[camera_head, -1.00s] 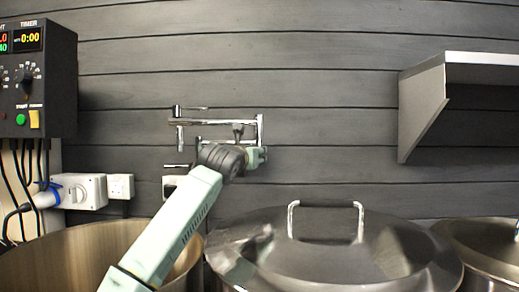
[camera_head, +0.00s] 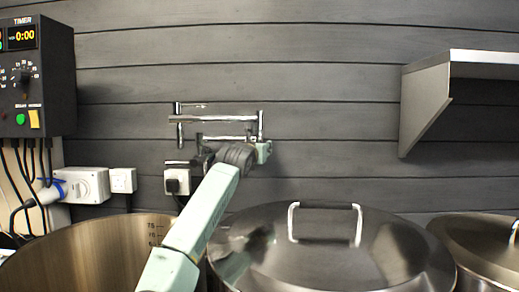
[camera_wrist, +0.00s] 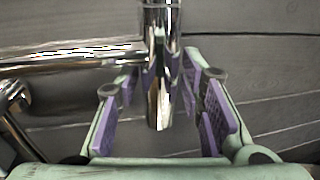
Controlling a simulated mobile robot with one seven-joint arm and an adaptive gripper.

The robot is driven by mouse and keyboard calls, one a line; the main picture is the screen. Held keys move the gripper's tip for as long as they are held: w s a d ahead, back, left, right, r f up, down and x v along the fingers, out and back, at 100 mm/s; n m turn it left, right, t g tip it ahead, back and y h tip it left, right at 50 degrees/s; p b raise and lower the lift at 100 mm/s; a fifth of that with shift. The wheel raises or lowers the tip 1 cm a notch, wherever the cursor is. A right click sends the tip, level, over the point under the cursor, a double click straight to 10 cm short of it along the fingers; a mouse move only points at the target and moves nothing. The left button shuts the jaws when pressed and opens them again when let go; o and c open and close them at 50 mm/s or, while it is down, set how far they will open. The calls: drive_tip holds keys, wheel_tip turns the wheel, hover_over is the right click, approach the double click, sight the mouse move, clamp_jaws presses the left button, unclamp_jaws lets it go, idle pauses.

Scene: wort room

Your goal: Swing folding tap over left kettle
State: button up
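The chrome folding tap (camera_head: 212,119) is mounted on the grey plank wall and lies folded, its arms running along the wall. The left kettle (camera_head: 95,250) is open, with level marks inside its far wall. It stands at the lower left, below and left of the tap. My gripper (camera_head: 262,150) is at the right end of the tap, partly hidden by my own arm. In the wrist view, a vertical tap tube (camera_wrist: 160,85) stands between the purple-padded fingers of my gripper (camera_wrist: 160,115). The fingers are apart, with gaps visible on both sides of the tube.
A lidded kettle (camera_head: 330,255) stands in the middle and another lidded one (camera_head: 485,245) at the right. A control box (camera_head: 38,75) and sockets (camera_head: 85,185) are on the left. A metal shelf (camera_head: 430,100) juts out at the upper right. The wall between tap and shelf is clear.

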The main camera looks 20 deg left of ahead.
clamp_jaws()
idle(0.3)
idle(0.3)
drive_tip(key=b, duration=0.1)
drive_tip(key=s+b, duration=0.1)
drive_tip(key=b, duration=0.1)
drive_tip(key=shift+s+d+f, duration=0.1)
drive_tip(key=shift+f, duration=0.25)
drive_tip(key=s+m+h+b, duration=0.2)
drive_tip(key=s+m+h, duration=0.1)
drive_tip(key=s, duration=0.7)
drive_tip(key=shift+s+a+r+h, duration=0.25)
drive_tip(key=shift+h, duration=0.65)
drive_tip(key=shift+o, duration=1.5)
unclamp_jaws()
drive_tip(key=shift+r, duration=0.1)
